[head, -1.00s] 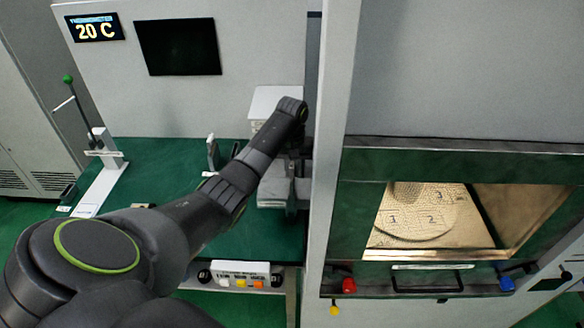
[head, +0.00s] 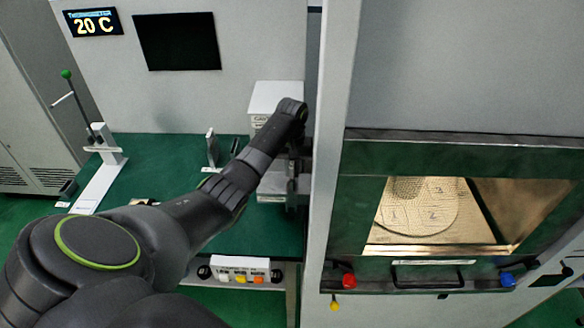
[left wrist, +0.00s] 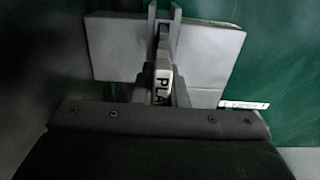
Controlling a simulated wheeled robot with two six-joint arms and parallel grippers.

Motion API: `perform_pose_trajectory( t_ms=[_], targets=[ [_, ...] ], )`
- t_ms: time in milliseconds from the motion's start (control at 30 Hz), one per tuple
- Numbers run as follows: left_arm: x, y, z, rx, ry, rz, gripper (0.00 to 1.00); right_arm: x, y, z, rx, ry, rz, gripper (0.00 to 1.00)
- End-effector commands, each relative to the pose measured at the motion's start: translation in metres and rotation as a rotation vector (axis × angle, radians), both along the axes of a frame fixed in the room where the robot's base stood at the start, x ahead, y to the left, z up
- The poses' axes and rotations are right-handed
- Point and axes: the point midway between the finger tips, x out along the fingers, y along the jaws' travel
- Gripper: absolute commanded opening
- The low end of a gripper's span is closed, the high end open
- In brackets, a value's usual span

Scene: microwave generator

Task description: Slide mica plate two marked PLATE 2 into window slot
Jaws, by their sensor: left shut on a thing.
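My left gripper (head: 297,188) is at the right end of the green bench, in front of a white box (head: 274,97). In the left wrist view its fingers (left wrist: 164,88) are shut on the mica plate (left wrist: 162,82), held on edge. Only the letters "PLA" of its label show; the number is hidden. Two upright grey posts (left wrist: 174,18) stand just beyond the fingertips, on a pale grey block (left wrist: 210,50). They may be the window slot; I cannot tell whether the plate is between them. In the head view my arm hides the plate. My right gripper is not in view.
A white upright panel edge (head: 335,120) stands close right of my gripper. Beyond it is a lit oven window (head: 430,215) with areas numbered 1, 2 and 3. A white stand with a green-knobbed lever (head: 105,160) is at left. A button box (head: 240,270) sits at the bench front.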

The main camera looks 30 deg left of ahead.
Motion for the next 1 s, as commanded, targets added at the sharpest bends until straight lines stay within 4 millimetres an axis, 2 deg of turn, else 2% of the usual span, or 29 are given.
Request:
perform_pose_trajectory(
  t_ms=[433,467,633,1000],
  targets=[
    [-0.0003,-0.0002,-0.0098,0.0,0.001,0.0,0.0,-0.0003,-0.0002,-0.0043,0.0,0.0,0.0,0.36],
    [-0.0003,-0.0002,-0.0098,0.0,0.001,0.0,0.14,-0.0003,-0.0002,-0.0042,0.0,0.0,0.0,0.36],
    [-0.0002,-0.0001,-0.0093,-0.001,0.001,0.0,0.36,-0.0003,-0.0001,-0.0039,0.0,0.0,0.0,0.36],
    [0.0001,0.0002,-0.0053,0.0,0.0,0.0,0.38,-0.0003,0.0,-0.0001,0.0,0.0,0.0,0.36]
  ],
)
